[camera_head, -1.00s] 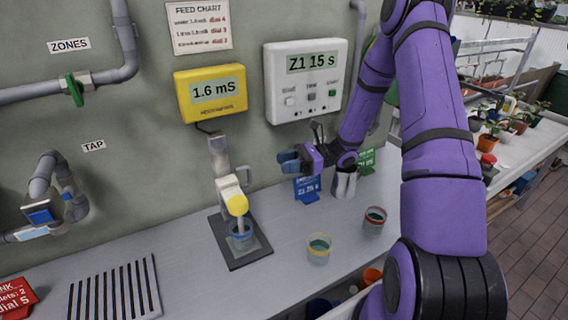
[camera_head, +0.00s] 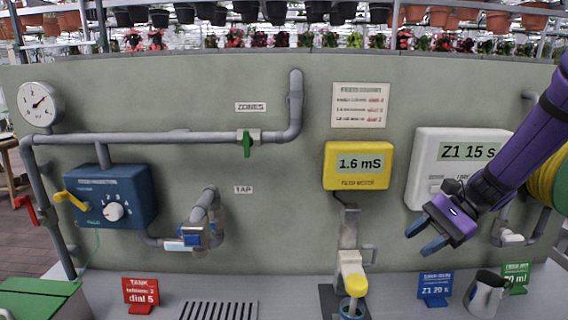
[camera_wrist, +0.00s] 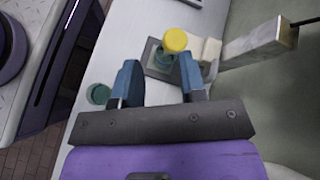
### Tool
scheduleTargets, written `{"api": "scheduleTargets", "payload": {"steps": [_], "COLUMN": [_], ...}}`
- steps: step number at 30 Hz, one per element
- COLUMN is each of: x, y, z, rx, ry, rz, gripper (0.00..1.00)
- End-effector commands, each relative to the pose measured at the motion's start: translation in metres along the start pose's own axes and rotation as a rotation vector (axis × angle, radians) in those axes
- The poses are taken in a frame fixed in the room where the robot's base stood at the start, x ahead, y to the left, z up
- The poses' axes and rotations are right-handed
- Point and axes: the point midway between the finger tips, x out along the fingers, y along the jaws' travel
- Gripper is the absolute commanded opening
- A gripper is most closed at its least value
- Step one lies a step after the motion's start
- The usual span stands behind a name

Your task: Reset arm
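In the wrist view the open gripper (camera_wrist: 158,84) points over the counter (camera_wrist: 122,45). The yellow-capped probe (camera_wrist: 174,41) over a cup (camera_wrist: 163,60) is beyond the fingertips, apart from them. The probe also shows in the head view (camera_head: 356,285).
The yellow meter (camera_head: 357,165) reads 1.6 mS. The white timer (camera_head: 440,150) reads Z1 15 s, partly hidden by my arm. A blue dosing box (camera_head: 125,195) hangs left. A metal jug (camera_head: 484,297) stands below my gripper near blue (camera_head: 434,287) and green (camera_head: 515,274) cards.

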Motion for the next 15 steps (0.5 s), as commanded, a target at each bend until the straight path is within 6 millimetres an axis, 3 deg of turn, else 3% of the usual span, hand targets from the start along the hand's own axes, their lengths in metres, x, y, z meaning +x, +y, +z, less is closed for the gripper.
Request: {"api": "scheduleTargets", "payload": {"steps": [3, 15], "x": [-0.003, -0.019], "y": [0.009, 0.047], "z": [0.029, 0.104], "rx": [-0.112, -0.473], "ry": [0.105, 0.444], "rz": [0.084, 0.322], "gripper": [0.39, 0.39]}}
